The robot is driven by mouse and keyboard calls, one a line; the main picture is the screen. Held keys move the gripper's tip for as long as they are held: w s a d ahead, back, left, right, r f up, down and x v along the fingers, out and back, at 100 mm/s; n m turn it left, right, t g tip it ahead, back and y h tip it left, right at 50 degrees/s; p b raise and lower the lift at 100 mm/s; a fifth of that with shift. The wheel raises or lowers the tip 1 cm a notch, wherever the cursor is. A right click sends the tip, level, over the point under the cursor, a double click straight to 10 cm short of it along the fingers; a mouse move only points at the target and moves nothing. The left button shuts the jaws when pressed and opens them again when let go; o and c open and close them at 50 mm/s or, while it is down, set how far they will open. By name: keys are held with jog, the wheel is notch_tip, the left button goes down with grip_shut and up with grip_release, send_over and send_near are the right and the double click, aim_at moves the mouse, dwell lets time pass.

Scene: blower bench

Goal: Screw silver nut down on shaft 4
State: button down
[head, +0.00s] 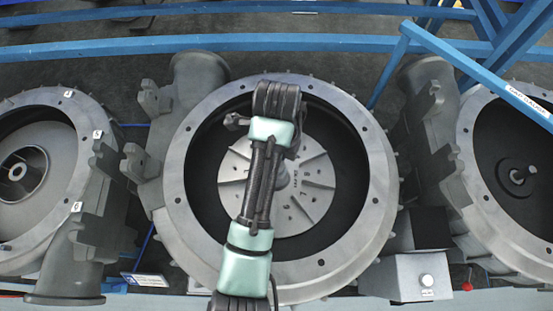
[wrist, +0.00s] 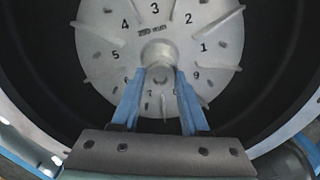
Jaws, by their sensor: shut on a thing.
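The silver nut (wrist: 160,53) shows as a round pale piece at the hub of a numbered fan wheel (wrist: 205,22) in the wrist view. The blue fingers of my gripper (wrist: 160,76) stand on either side of it and are shut on it. The shaft is hidden behind the nut, and I cannot tell how far down the nut sits. In the head view, the fan wheel (head: 312,198) lies inside the middle blower housing (head: 378,165). My arm covers part of the wheel there, and my fingertips are hidden.
A left blower (head: 45,107) holds another wheel, and a right blower (head: 470,150) shows a bare central shaft (head: 520,176). Blue frame bars (head: 250,42) run behind the housings. A grey box with a knob (head: 408,277) stands at front right. The housing rim surrounds my gripper.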

jog(key=m, duration=0.5)
jog(key=shift+s+f+b, duration=0.1)
jog(key=shift+f+b, duration=0.05)
jog(key=shift+b, duration=0.25)
jog(key=m+b, duration=0.1)
jog(key=m, duration=0.3)
jog(key=shift+f+m, duration=0.1)
jog(key=shift+m, duration=0.2)
jog(key=m+b, duration=0.2)
jog(key=m, duration=0.1)
jog(key=shift+m, duration=0.4)
jog(key=m, duration=0.2)
jog(key=shift+m+b, duration=0.3)
jog(key=shift+b, duration=0.05)
jog(key=shift+m+b, duration=0.4)
jog(key=shift+b, duration=0.05)
jog(key=shift+m+b, duration=0.3)
jog(key=shift+b, duration=0.1)
jog(key=shift+m+b, duration=0.6)
jog(key=shift+b, duration=0.5)
